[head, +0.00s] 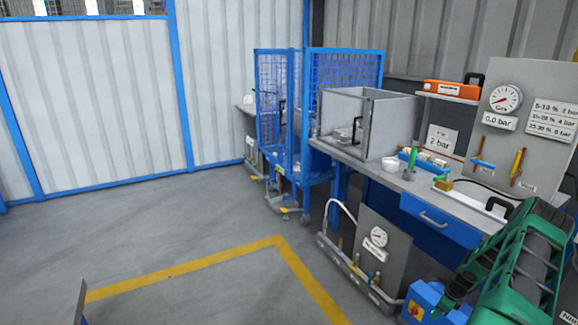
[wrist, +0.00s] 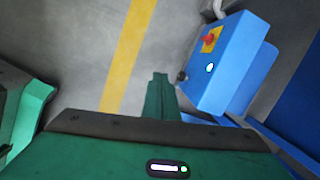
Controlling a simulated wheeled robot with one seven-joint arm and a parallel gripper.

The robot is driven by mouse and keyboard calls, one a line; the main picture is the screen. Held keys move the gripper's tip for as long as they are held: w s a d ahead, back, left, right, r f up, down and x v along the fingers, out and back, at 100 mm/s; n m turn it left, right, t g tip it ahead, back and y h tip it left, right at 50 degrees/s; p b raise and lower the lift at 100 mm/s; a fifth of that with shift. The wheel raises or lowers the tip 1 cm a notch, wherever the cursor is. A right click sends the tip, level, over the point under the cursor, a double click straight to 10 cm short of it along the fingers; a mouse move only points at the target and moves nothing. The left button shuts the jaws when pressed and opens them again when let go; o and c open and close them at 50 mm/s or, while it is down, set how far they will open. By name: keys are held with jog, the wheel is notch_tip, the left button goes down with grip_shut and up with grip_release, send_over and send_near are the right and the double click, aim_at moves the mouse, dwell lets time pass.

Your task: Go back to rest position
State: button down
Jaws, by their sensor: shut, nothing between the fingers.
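My gripper (wrist: 160,80) shows in the wrist view as a narrow green pair of fingers pressed together, with nothing between them. It points out over the grey floor, just left of a blue box (wrist: 232,65) with a red knob on a yellow plate. In the wrist view I cannot tell whether the fingers touch that box. In the head view my green and grey arm is folded at the lower right, beside the same blue box (head: 425,305); the fingertips are not clear there.
A workbench (head: 365,168) with a blue drawer (head: 432,220) runs along the right. A grey gauge panel (head: 381,245) stands on the floor before it. A blue mesh cage (head: 280,100) stands at the back. The floor (head: 150,225) at left is clear, with yellow lines (head: 180,268).

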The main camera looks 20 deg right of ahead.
jog(key=a+r+n+g, duration=0.1)
jog(key=a+r+n, duration=0.45)
jog(key=r, duration=0.75)
jog(key=a+r+n+g+h, duration=0.1)
jog(key=a+r+n, duration=0.4)
jog(key=r, duration=0.8)
jog(key=a+r+n+g, duration=0.1)
jog(key=a+r+n, duration=0.35)
jog(key=r, duration=0.75)
jog(key=s+a+r+n, duration=0.5)
jog(key=s+a+r, duration=0.2)
jog(key=s+a, duration=0.4)
jog(key=s+a+r+n+y, duration=0.1)
jog(key=s+a+r+n, duration=0.4)
jog(key=s+a+r, duration=0.3)
jog(key=s+a, duration=0.3)
jog(key=a, duration=0.3)
jog(key=shift+s+a+t, duration=0.3)
jog(key=shift+t, duration=0.1)
jog(key=shift+w+f, duration=0.25)
jog(key=shift+w, duration=0.4)
